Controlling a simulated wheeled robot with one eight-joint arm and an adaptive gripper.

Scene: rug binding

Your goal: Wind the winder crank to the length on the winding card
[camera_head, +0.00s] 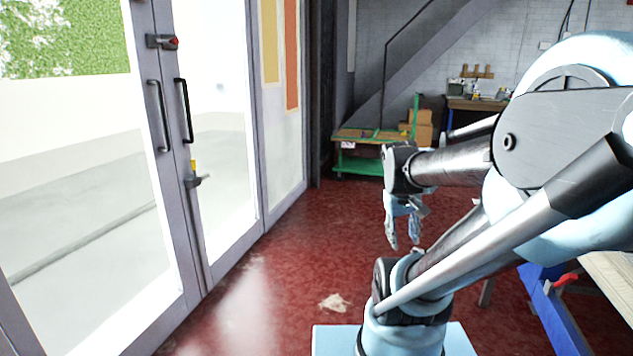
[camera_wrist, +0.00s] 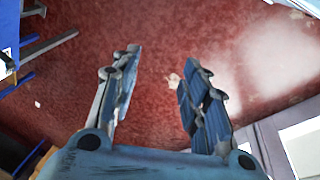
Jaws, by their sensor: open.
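My gripper (camera_head: 404,240) hangs pointing down over the red floor, empty and open. In the wrist view my gripper (camera_wrist: 160,88) shows its two fingers spread apart, with only floor between and beyond them. I cannot make out the winder, its crank or the winding card in either view.
Glass double doors (camera_head: 182,150) stand at the left. A green-framed cart (camera_head: 352,166) with cardboard boxes (camera_head: 421,130) stands at the back, near a bench (camera_head: 478,104). A blue-legged table (camera_head: 545,300) is at the lower right. A pale scrap (camera_head: 334,302) lies on the otherwise open red floor (camera_head: 290,270).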

